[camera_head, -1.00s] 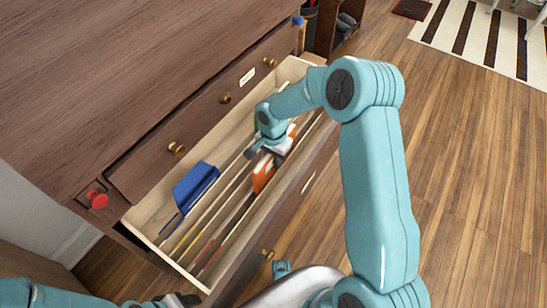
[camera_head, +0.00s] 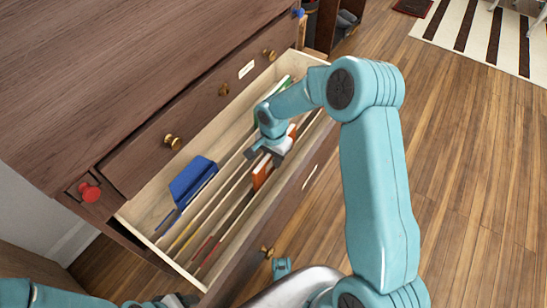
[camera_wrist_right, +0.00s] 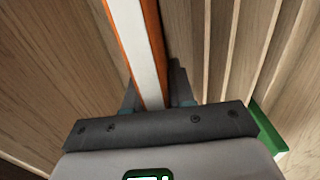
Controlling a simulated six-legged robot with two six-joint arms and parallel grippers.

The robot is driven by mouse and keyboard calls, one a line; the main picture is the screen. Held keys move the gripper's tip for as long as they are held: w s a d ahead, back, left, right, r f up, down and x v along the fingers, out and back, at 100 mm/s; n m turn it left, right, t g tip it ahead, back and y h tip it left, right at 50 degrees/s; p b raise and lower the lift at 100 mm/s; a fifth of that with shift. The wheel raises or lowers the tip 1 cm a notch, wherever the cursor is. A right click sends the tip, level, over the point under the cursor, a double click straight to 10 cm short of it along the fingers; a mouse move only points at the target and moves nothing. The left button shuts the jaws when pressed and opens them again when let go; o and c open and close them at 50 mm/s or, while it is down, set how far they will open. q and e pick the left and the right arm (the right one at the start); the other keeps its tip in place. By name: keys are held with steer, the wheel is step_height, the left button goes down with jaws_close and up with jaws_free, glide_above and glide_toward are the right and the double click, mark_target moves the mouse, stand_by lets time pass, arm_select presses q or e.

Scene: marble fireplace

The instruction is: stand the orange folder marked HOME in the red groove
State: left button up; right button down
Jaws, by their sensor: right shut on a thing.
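The orange folder (camera_head: 262,172) stands on edge in the right part of the open drawer, between the slats. Its marking cannot be read. My right gripper (camera_head: 271,150) is shut on it from above; in the right wrist view the folder (camera_wrist_right: 148,50) runs between the fingers, with an orange face and a pale edge. The red groove, a red strip (camera_head: 204,249), shows at the drawer's near left end, beside a yellow one. Whether the folder's lower edge is in the red groove is hidden. My left gripper (camera_head: 180,300) is at the bottom edge, mostly cut off.
A blue folder (camera_head: 193,182) leans at the back left of the drawer (camera_head: 130,213). A green folder (camera_head: 287,84) is at the far right end, and its green shows in the wrist view (camera_wrist_right: 268,128). Thin wooden slats divide the drawer. A red knob (camera_head: 89,192) is on the cabinet.

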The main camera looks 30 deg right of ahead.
steer(key=c, duration=0.9)
jaws_free()
steer(key=shift+r+p, duration=2.7)
steer(key=shift+r, duration=1.8)
